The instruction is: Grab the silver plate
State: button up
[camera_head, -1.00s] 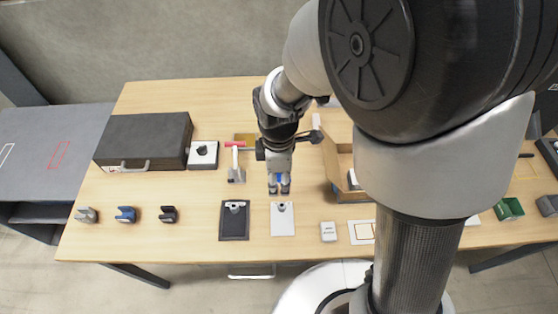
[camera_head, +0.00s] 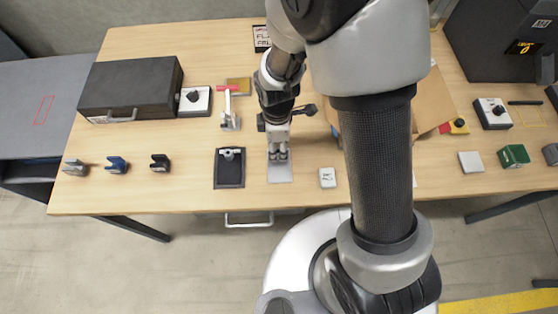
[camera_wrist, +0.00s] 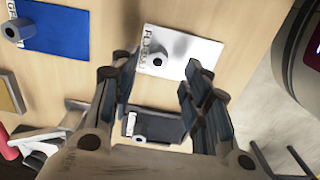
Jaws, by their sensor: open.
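A pale silver-grey plate (camera_head: 280,174) lies flat on the table; in the wrist view it shows as a light plate (camera_wrist: 194,52) with dark lettering and a hex-shaped metal piece on it. My gripper (camera_head: 278,156) points down over this plate and hides its far part in the head view. In the wrist view my gripper (camera_wrist: 159,72) is open and empty, its fingers apart. I cannot tell the exact height of the fingertips above the plate.
A black plate with a metal piece (camera_head: 230,174) lies left of my gripper. A blue plate (camera_wrist: 60,28) shows in the wrist view. A small white block (camera_head: 327,178) lies to the right. A clamp (camera_head: 229,112) and dark case (camera_head: 130,85) stand at the left.

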aim_at(279, 163)
jog(key=f, duration=0.2)
jog(key=f+b, duration=0.1)
jog(key=shift+w+d+f, duration=0.2)
jog(key=shift+f, duration=0.2)
jog(key=shift+r, duration=0.1)
jog(key=shift+c, duration=0.4)
grip_shut()
